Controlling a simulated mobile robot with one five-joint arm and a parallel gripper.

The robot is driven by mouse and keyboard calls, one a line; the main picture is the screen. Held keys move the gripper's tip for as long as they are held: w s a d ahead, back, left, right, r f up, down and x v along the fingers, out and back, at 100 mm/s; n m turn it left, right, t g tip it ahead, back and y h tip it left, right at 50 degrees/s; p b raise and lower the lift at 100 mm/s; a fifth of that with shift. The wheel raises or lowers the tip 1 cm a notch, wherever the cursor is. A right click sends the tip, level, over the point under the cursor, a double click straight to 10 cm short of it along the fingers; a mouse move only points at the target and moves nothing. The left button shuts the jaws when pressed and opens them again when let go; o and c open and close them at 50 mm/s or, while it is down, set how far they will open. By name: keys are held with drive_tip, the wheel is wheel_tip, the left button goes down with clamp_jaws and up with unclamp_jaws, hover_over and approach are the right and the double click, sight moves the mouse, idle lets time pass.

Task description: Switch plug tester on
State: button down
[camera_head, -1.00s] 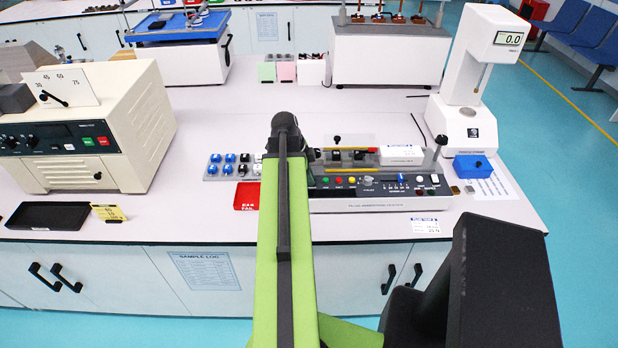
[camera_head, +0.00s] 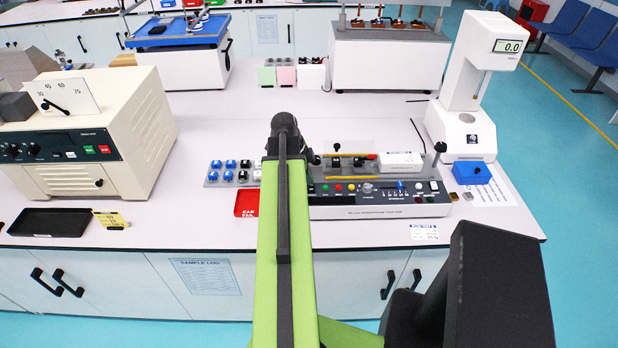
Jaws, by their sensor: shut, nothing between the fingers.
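The plug tester (camera_head: 385,211) is a low grey unit with a dark control panel on the bench's front right. Its panel carries coloured buttons (camera_head: 338,188), a round knob (camera_head: 368,188), a blue-topped lever (camera_head: 401,184) and a small black-and-white switch (camera_head: 434,187) at the right end. Which control is the power switch is too small to read. My green arm reaches forward past the tester's left end and covers part of it. My gripper is hidden behind the arm's dark far end; I cannot make out its fingers.
A white block (camera_head: 400,159) lies behind the panel. A white instrument with a display (camera_head: 466,128) and a blue box (camera_head: 471,173) stand to the right. A red tray (camera_head: 247,201) and blue-and-white pieces (camera_head: 230,164) lie left of my arm. A cream machine (camera_head: 120,135) stands farther left.

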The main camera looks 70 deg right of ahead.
drive_tip(key=s+p+v, duration=0.1)
drive_tip(key=p+v, duration=0.9)
drive_tip(key=v, duration=0.2)
drive_tip(key=shift+a+r, duration=0.15)
drive_tip(key=shift+r, duration=0.1)
